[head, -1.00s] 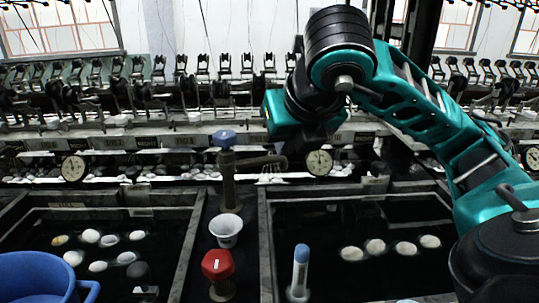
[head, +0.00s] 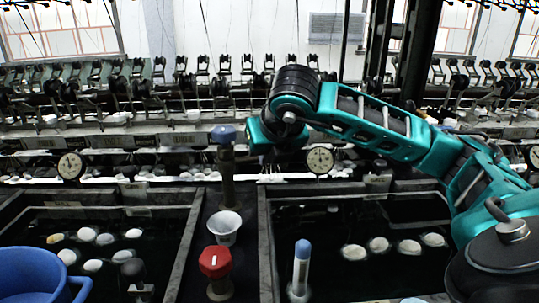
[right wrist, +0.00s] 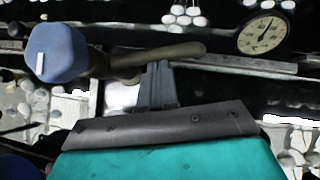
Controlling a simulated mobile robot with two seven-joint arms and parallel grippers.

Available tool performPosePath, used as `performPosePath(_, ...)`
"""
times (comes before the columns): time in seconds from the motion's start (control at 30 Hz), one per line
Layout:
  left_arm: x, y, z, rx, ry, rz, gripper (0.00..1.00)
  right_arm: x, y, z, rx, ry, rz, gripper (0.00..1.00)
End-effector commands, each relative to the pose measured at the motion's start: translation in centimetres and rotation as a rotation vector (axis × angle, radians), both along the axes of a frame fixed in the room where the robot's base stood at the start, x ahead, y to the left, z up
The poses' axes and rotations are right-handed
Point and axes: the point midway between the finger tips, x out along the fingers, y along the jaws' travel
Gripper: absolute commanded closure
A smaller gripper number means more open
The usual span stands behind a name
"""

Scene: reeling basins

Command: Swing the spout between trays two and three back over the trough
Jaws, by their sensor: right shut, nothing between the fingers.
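The spout's post with a blue cap (head: 224,134) stands on the divider between two dark water trays. In the head view the spout's arm is hidden, at least mostly, behind my right gripper (head: 252,137). In the right wrist view the blue cap (right wrist: 55,52) is at left, and the brown spout pipe (right wrist: 180,52) runs right from it. My right gripper (right wrist: 158,70) is shut and empty, its fingertips overlapping the pipe's lower edge; I cannot tell whether they touch. I cannot tell which part is the trough. My left gripper is not in view.
The left tray (head: 188,240) and right tray (head: 267,245) hold pale cocoons. A white cup (head: 224,227) and red knob (head: 215,262) stand on the divider. A blue-topped tube (head: 301,268) and blue bucket (head: 35,275) are near. Dials and reeling racks line the back.

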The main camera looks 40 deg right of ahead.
Motion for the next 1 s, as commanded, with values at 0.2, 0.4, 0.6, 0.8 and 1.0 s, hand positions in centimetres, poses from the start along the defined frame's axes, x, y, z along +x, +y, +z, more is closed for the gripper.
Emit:
performPosePath(0.2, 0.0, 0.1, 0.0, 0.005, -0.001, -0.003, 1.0, 0.0, 0.0, 0.0, 0.0, 0.0, 0.001, 1.0)
performPosePath(0.4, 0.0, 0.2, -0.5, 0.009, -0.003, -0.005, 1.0, 0.1, -0.2, -0.1, 0.0, -0.001, 0.028, 1.0)
performPosePath(0.6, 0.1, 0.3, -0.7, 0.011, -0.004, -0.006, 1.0, 0.3, -0.4, -0.1, -0.001, -0.001, 0.063, 1.0)
performPosePath(0.8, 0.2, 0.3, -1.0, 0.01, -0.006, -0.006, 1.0, 0.5, -0.6, -0.1, 0.0, -0.001, 0.094, 1.0)
performPosePath(1.0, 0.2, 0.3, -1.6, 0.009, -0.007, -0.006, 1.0, 0.8, -1.0, -0.2, 0.0, -0.001, 0.148, 1.0)
